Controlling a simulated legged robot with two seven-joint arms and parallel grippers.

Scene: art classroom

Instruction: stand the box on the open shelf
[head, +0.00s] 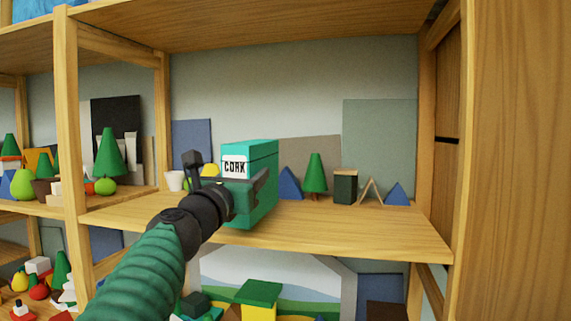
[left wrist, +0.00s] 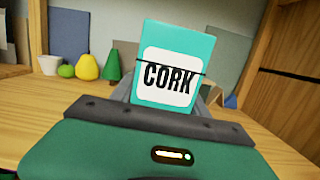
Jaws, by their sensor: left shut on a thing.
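The box is teal with a white label reading CORK (head: 250,150). It is upright in my left gripper (head: 236,186), in front of and partly over the open wooden shelf (head: 340,230). In the left wrist view the box (left wrist: 185,50) stands up, slightly tilted in the picture, beyond the dark gripper body (left wrist: 150,135). My left gripper is shut on the box. My right gripper is not in view.
Behind the box on the shelf stand a blue triangle (head: 289,183), a green tree (head: 315,172), a dark green block (head: 345,188) and another blue triangle (head: 397,194). A white cup (head: 175,180) is at the left. Wooden posts (head: 68,150) bound the shelf; its front right is bare.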

